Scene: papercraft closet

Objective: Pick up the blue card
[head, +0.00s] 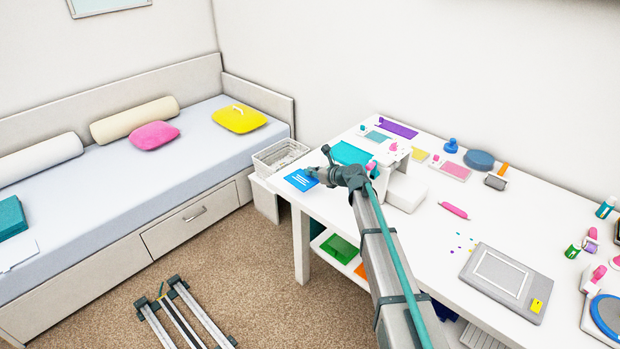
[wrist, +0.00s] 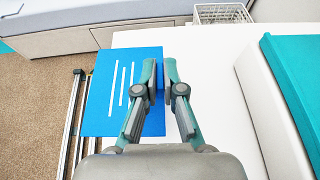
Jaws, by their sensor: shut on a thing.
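The blue card (head: 300,180) is a flat rectangle with white lines, at the far left end of the white desk. In the wrist view the blue card (wrist: 104,112) lies mostly left of the fingers, over the desk's edge and the carpet. My gripper (head: 317,174) is at the card's right edge. In the wrist view my gripper (wrist: 161,72) has its fingers close together, shut on that edge. Whether the card touches the desk top cannot be told.
The desk (head: 410,237) bears a white machine (head: 405,190) right of my gripper and a teal sheet (head: 351,153) behind. A white wire basket (head: 280,155) stands beyond the card, near the bed (head: 130,185). Carpet (head: 240,260) is open to the left.

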